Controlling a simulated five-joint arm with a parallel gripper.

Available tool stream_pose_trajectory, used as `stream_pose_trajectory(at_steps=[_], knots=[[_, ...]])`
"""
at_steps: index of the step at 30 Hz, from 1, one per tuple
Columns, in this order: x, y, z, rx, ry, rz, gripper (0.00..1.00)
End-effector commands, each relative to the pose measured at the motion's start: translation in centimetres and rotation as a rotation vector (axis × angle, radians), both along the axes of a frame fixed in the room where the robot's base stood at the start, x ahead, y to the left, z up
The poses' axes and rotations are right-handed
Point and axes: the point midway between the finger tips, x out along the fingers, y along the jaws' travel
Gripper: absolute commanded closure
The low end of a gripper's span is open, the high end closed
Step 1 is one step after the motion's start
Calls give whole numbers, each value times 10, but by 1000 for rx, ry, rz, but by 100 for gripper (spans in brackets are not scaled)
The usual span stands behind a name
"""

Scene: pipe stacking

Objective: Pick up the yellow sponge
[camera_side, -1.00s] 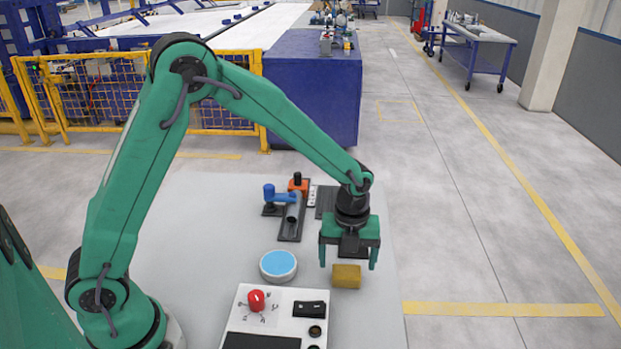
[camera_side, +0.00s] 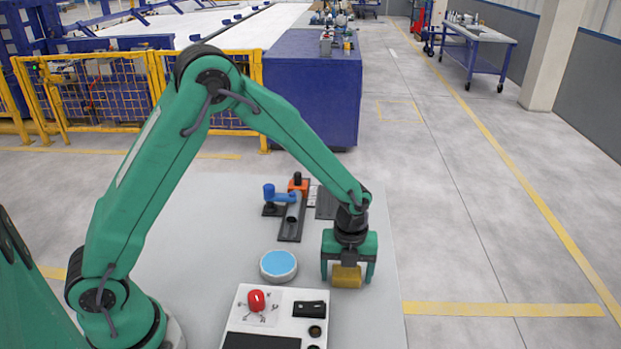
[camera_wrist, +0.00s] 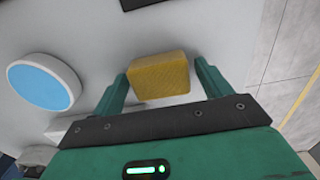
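The yellow sponge (camera_side: 346,277) is a small block on the grey table. In the side view its top is partly hidden by my gripper (camera_side: 347,278), whose fingers come down on its left and right. In the wrist view the sponge (camera_wrist: 159,76) lies between the two green fingers of my gripper (camera_wrist: 165,84). A gap shows beside each finger, so the gripper is open and not closed on the sponge.
A round blue-topped disc (camera_side: 278,265) sits left of the sponge. A control panel with a red knob (camera_side: 256,300) is at the front. Pipe fixtures with blue and orange parts (camera_side: 290,200) stand behind. The table's right edge is close to the gripper.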

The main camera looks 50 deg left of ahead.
Motion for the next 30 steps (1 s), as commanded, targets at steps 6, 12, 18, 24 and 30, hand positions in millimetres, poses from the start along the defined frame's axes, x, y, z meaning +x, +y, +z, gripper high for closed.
stream_pose_trajectory(at_steps=[6, 12, 18, 24, 30], knots=[[0, 0, 0, 0, 0, 0, 63], [0, 0, 0, 0, 0, 0, 63], [0, 0, 4, 0, -1, 0, 63], [1, 0, 19, -1, -4, 0, 63], [-4, -5, 46, -1, -4, -3, 63]])
